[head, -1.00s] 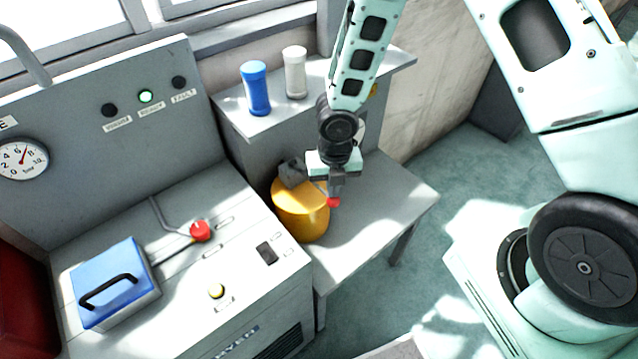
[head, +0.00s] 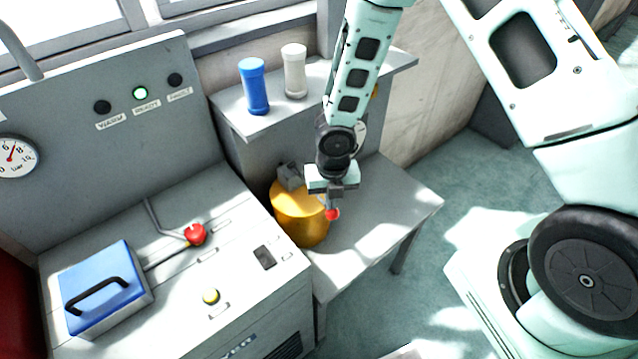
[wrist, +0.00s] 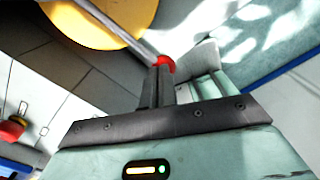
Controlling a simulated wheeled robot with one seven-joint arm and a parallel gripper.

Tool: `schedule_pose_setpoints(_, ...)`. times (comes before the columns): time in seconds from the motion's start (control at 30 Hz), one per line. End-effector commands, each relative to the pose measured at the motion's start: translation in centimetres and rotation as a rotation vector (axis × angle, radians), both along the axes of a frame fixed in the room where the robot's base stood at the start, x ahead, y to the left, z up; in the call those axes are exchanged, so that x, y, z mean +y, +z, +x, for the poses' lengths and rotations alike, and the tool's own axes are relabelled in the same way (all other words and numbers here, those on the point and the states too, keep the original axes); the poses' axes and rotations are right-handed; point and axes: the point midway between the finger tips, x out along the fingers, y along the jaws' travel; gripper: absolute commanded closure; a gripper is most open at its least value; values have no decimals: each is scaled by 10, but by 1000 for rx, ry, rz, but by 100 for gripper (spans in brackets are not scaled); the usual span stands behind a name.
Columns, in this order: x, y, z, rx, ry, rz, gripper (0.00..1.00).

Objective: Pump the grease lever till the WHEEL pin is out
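The yellow grease pot (head: 299,224) stands on the grey bench beside the console; a grey block sits at its top. Its lever ends in a red knob (head: 332,214), and in the wrist view the rod (wrist: 142,46) runs out from over the yellow pot (wrist: 98,17) to that red knob (wrist: 166,62). My gripper (head: 334,203) points down at the knob. In the wrist view its fingers (wrist: 160,78) look shut together, with their tips against the knob, which shows past them. I cannot make out the WHEEL pin in either view.
A blue canister (head: 254,86) and a white canister (head: 294,71) stand on the shelf. The bench's right side is clear.

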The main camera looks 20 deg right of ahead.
Motion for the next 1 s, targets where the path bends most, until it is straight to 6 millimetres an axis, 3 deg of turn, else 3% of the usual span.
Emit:
schedule_pose_setpoints(0.17,0,7,0,0,0,0,100)
schedule_pose_setpoints(1.0,-2,79,-8,1,1,-1,100)
